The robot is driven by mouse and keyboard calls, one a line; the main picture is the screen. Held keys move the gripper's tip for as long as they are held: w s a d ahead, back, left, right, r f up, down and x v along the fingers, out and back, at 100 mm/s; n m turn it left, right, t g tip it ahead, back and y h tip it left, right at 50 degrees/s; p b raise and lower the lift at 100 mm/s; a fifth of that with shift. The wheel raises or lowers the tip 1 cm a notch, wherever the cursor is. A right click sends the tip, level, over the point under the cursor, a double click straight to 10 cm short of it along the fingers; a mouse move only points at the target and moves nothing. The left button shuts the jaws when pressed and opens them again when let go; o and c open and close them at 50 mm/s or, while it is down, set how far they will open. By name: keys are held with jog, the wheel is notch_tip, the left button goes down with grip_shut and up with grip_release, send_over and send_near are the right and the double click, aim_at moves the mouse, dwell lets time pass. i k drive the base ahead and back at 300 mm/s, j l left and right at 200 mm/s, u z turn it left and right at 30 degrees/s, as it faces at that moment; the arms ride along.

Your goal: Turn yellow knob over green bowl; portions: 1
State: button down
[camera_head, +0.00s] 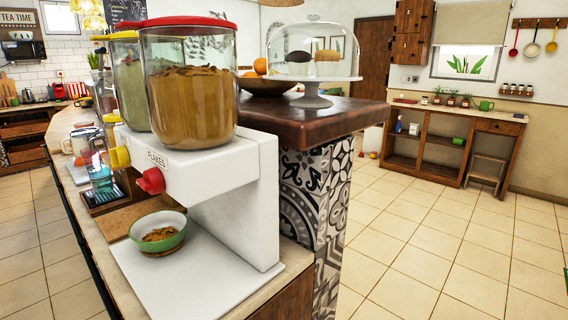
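A white cereal dispenser (215,168) labelled "FLAKES" stands on the counter. Its yellow knob (119,157) is on the farther unit, under a jar with a yellow lid (125,36) and pale greenish contents. Its red knob (151,181) is on the nearer unit, under a red-lidded jar of brown flakes (193,105). The green bowl (171,241) stands upright on the white base, below the red knob in the picture, with some brown flakes in it. The outlet above it is hidden. My gripper is not in view.
A brown board (118,224) lies behind the bowl, and a glass item on a dark stand (103,182) is farther back. A raised wooden counter (318,118) with a fruit bowl (267,86) and a domed cake stand (312,97) is at right. The tiled floor (415,245) at right is open.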

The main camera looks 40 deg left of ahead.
aim_at(119, 155)
jog(key=u, duration=1.4)
